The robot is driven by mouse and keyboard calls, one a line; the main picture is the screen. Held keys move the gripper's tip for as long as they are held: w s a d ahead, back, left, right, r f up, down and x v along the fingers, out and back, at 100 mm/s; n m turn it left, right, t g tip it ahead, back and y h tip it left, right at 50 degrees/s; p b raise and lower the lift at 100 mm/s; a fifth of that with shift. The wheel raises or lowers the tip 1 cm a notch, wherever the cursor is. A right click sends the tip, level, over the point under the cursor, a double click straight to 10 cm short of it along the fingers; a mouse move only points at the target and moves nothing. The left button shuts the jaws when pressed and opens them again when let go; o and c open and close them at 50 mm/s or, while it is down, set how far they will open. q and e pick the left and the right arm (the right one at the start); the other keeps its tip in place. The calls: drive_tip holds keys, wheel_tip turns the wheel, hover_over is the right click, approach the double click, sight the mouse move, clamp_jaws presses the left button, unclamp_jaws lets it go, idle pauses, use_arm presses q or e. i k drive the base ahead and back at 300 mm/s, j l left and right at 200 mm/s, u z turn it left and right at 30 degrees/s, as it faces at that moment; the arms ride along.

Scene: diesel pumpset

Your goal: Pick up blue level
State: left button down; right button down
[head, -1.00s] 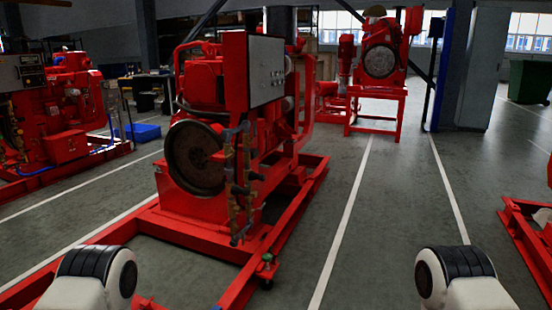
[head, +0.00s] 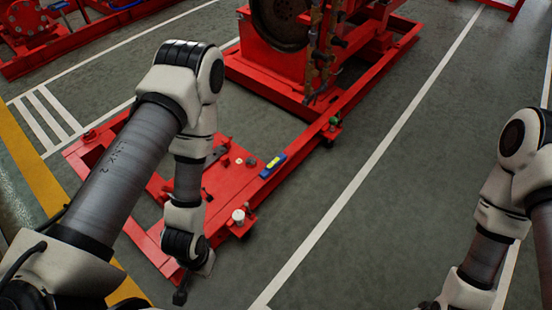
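The blue level (head: 272,165), a small blue bar with a yellow-green middle, lies on the right rail of the red base frame (head: 292,150) in the head view. My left arm reaches over the frame from the left. My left gripper (head: 182,292) points down near the bottom of the view, below and left of the level and apart from it. It is small and dark, and its fingers do not show clearly. My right arm comes in at the right edge, and its gripper is below the picture.
A white-topped cylinder (head: 239,216) stands at the frame's near corner, and small loose parts lie on the red plate left of the level. The engine's flywheel (head: 283,22) is at the top. Grey floor right of the frame is clear.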

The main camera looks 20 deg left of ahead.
sight(277, 161)
drive_tip(key=i+l+u, duration=0.55)
drive_tip(key=i+l, duration=0.25)
drive_tip(key=i+l+u, duration=0.25)
drive_tip(key=l, duration=0.35)
drive_tip(key=i+l+u, duration=0.15)
drive_tip(key=i, duration=0.25)
drive_tip(key=i+l+u, duration=0.15)
drive_tip(key=i, duration=0.25)
